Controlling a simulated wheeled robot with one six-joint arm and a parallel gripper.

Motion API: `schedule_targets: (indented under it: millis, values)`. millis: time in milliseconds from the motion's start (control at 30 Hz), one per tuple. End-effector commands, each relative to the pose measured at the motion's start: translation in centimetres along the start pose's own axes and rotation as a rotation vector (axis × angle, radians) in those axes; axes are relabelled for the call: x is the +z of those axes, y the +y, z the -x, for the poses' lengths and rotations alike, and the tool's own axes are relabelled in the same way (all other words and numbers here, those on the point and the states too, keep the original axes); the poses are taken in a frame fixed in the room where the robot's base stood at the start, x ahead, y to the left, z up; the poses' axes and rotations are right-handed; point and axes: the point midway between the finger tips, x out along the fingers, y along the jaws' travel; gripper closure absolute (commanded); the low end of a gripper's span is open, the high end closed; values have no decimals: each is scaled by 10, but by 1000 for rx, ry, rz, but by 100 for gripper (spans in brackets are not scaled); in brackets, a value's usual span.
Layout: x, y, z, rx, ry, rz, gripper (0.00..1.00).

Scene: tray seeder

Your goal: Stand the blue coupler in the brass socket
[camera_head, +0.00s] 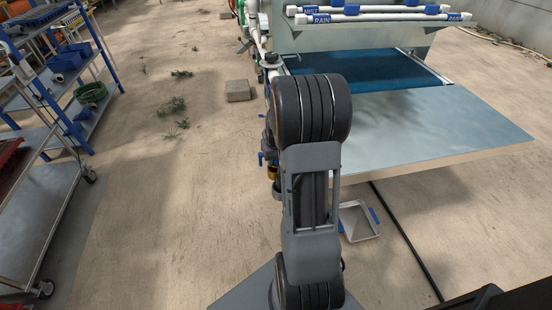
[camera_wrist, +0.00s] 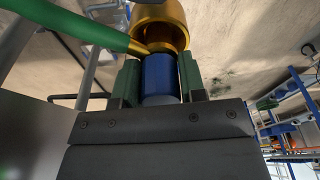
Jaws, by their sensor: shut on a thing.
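In the wrist view my gripper (camera_wrist: 160,70) has its two green-padded fingers closed on the sides of the blue coupler (camera_wrist: 158,84). The coupler is a short blue cylinder with a paler band at its near end. The brass socket (camera_wrist: 158,14) is just beyond the coupler's far end and roughly in line with it, with its round mouth facing the coupler. I cannot tell whether the two touch. In the head view a small brass-coloured part (camera_head: 272,172) shows beside my arm, possibly the socket. My arm hides the gripper and coupler there.
A green hose (camera_wrist: 70,22) runs to the brass part, close to the left finger. In the head view the seeder's metal table (camera_head: 430,130) and blue belt (camera_head: 360,80) lie right of my arm. A white bin (camera_head: 358,222) is on the floor. Carts (camera_head: 50,190) stand left.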

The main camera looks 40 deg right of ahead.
Motion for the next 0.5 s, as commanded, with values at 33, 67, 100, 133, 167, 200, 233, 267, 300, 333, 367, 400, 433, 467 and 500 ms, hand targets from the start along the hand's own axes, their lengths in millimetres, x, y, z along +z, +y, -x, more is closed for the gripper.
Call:
schedule_targets:
  millis: [33, 67, 100, 133, 167, 200, 233, 267, 300, 333, 367, 400, 433, 467, 500]
  values:
    - [0, 0, -1, 0, 0, 0, 91]
    - [0, 0, -2, 0, 0, 0, 91]
    - [0, 0, -3, 0, 0, 0, 91]
    - [0, 0, -3, 0, 0, 0, 91]
    - [0, 0, -4, 0, 0, 0, 91]
    - [1, 0, -5, 0, 0, 0, 91]
    - [1, 0, -5, 0, 0, 0, 91]
    - [1, 0, -6, 0, 0, 0, 91]
    - [1, 0, -7, 0, 0, 0, 91]
    - [1, 0, -7, 0, 0, 0, 91]
    - [1, 0, -8, 0, 0, 0, 91]
    - [1, 0, -9, 0, 0, 0, 91]
    - [1, 0, -9, 0, 0, 0, 91]
    - [2, 0, -10, 0, 0, 0, 91]
    - [2, 0, -11, 0, 0, 0, 91]
